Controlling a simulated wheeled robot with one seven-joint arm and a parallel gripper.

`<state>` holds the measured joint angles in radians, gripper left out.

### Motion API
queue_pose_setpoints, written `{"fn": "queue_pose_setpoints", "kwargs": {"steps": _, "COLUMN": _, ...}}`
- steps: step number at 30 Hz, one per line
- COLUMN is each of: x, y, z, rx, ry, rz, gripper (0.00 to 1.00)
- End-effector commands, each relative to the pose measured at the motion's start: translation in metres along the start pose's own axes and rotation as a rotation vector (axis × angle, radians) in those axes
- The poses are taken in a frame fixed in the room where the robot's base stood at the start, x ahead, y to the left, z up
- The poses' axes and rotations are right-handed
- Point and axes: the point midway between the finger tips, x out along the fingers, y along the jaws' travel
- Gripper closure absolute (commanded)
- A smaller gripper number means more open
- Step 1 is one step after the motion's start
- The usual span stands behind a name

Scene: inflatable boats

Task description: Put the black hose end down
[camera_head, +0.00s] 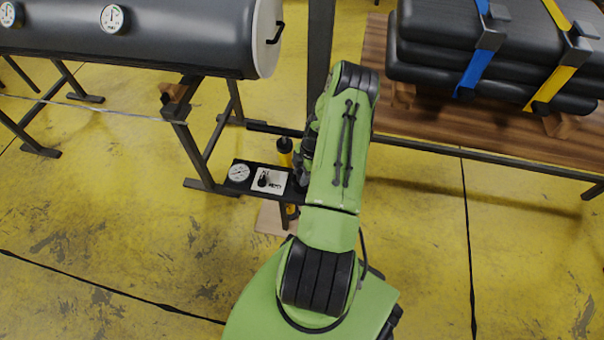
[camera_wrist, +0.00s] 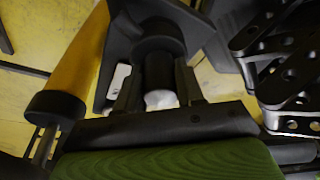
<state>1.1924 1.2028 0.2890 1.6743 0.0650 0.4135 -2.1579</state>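The black hose end (camera_wrist: 158,72) is a short dark cylinder with a pale lower tip in the wrist view. My gripper (camera_wrist: 158,92) has one finger on each side of it and appears shut on it. A wider dark part lies right behind the hose end; I cannot tell whether they touch. In the head view my gripper (camera_head: 301,165) is mostly hidden by my green arm, beside a black panel (camera_head: 230,183) with a gauge and a white plate. The hose end cannot be made out there.
A yellow cylinder with a black cap (camera_wrist: 75,72) stands close left of my gripper in the wrist view. A grey tank (camera_head: 150,38) on a stand is at back left. Black strapped boats (camera_head: 430,45) lie on a wooden table (camera_head: 400,115) at right. The yellow floor (camera_head: 110,240) is open in front.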

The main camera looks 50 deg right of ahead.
Motion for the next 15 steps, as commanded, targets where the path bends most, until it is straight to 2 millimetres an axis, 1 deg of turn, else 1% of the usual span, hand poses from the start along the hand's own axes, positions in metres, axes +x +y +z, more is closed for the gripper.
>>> {"fn": "queue_pose_setpoints", "kwargs": {"steps": 1, "x": 0.001, "y": 0.0, "z": 0.0, "rx": 0.0, "ry": 0.0, "rz": 0.0, "gripper": 0.54}}
{"fn": "queue_pose_setpoints", "kwargs": {"steps": 4, "x": 0.001, "y": -0.001, "z": 0.0, "rx": 0.0, "ry": 0.0, "rz": -0.001, "gripper": 0.39}}
{"fn": "queue_pose_setpoints", "kwargs": {"steps": 11, "x": 0.0, "y": -0.001, "z": 0.0, "rx": 0.001, "ry": 0.0, "rz": -0.002, "gripper": 0.38}}
{"fn": "queue_pose_setpoints", "kwargs": {"steps": 13, "x": -0.006, "y": -0.001, "z": -0.001, "rx": 0.002, "ry": -0.001, "rz": -0.002, "gripper": 0.38}}
{"fn": "queue_pose_setpoints", "kwargs": {"steps": 15, "x": -0.019, "y": 0.0, "z": -0.001, "rx": 0.0, "ry": -0.002, "rz": 0.0, "gripper": 0.38}}
